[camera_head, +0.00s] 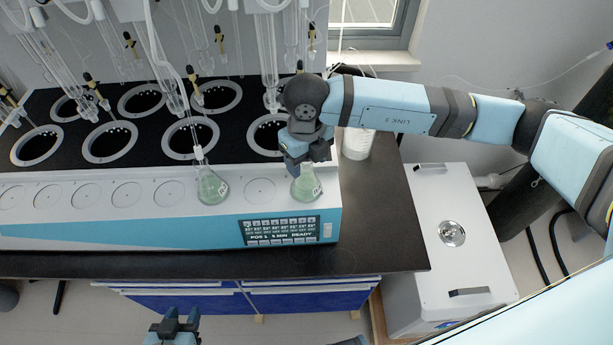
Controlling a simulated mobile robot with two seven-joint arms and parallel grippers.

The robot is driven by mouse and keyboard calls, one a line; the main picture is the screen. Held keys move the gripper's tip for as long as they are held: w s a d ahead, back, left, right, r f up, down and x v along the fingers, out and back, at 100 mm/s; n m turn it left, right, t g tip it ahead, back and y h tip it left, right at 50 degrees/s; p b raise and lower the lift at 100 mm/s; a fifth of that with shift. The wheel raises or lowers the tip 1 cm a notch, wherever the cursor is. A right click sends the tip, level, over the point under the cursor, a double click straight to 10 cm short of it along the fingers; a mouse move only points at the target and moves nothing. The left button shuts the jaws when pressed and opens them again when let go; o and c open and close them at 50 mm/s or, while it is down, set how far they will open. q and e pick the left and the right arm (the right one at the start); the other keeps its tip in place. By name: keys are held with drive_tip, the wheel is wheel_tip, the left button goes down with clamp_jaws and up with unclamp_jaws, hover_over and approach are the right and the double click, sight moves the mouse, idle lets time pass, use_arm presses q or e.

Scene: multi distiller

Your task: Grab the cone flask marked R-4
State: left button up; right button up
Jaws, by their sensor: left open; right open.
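Two cone flasks with greenish contents stand on the white front ledge of the distiller. The right flask (306,189) is directly below my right gripper (302,168), which is open with its fingers at the neck; I cannot tell whether they touch it. The gripper hides the top of this flask. The left flask (211,188) stands under a glass outlet tube. Both have small labels, too small to read, so I cannot tell which is R-4. My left gripper (178,318) is open and empty at the bottom edge, in front of the bench.
The distiller (120,235) has several round wells and hanging glass tubes behind the ledge. A display (281,231) is on its front. A white roll-like item (357,143) stands on the dark bench (385,225). A white box (450,280) stands right of the bench.

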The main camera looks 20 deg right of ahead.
drive_tip(key=shift+f, duration=0.15)
clamp_jaws()
drive_tip(key=shift+r, duration=0.2)
